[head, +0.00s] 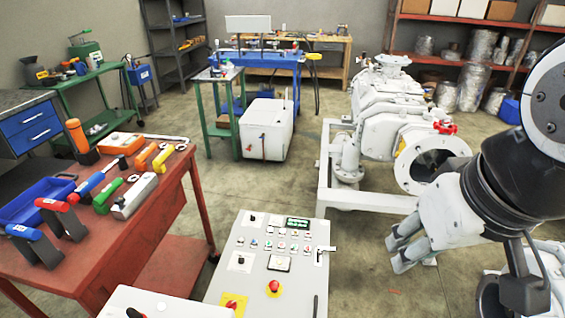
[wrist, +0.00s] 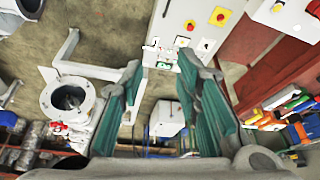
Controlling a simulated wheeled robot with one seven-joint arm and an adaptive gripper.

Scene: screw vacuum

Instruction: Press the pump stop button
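The grey control panel (head: 224,270) stands at the bottom centre of the head view. The labels are too small to read, so I cannot tell which is the pump stop button. My gripper (head: 394,252) is to the right of the panel, apart from it. In the wrist view, my gripper (wrist: 160,62) has its two fingers spread with nothing between them, and part of the panel (wrist: 187,12) shows beyond the tips.
The white pump machine (head: 385,115) on its white frame (head: 325,190) stands behind and beside my arm. A red table (head: 160,215) with tools is left of the panel. A white box (head: 267,128) stands farther back. Open floor lies between.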

